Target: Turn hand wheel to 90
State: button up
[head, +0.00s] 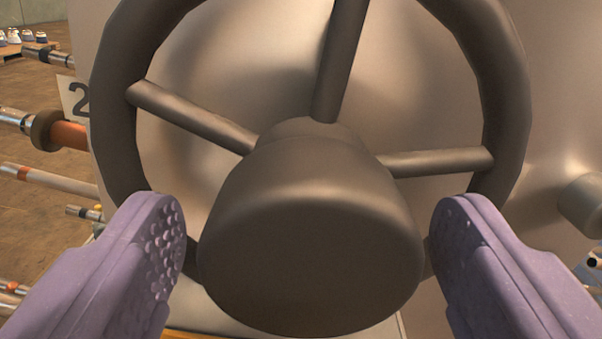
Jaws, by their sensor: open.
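The dark grey-brown hand wheel (114,120) fills most of the head view, with its rim cut off at the top. Three spokes show, one to the left, one near the top and one to the right, around a large round hub (310,230). My gripper (307,235) is open, its two purple fingers spread on either side of the hub, near the lower rim. The left finger's textured pad shows. The fingers hide parts of the lower rim. I cannot tell whether either finger touches the wheel. No angle scale is visible.
A pale, smooth chamber wall (420,75) stands behind the wheel. Pipes, one with an orange section (68,135), run at the left beside a label with a "2" (76,100). A grey knob-like part (582,205) sticks out at the right. Brown floor (38,90) shows at left.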

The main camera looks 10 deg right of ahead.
jog(key=shift+w, duration=0.6)
jog(key=c, duration=1.5)
jog(key=shift+o, duration=0.2)
jog(key=shift+f+b, duration=0.1)
jog(key=shift+b, duration=0.35)
jog(key=n+b, duration=0.2)
jog(key=b, duration=0.1)
jog(key=n+b, duration=0.1)
jog(key=b, duration=0.1)
jog(key=shift+f+n, duration=0.25)
jog(key=shift+n, duration=0.15)
jog(key=n+b, duration=0.5)
jog(key=b, duration=0.1)
jog(key=shift+b, duration=0.35)
jog(key=n+b, duration=0.5)
jog(key=shift+r+n+b, duration=0.1)
jog(key=shift+n+b, duration=0.2)
jog(key=shift+n, duration=0.1)
jog(key=n+b, duration=0.3)
jog(key=shift+r, duration=0.2)
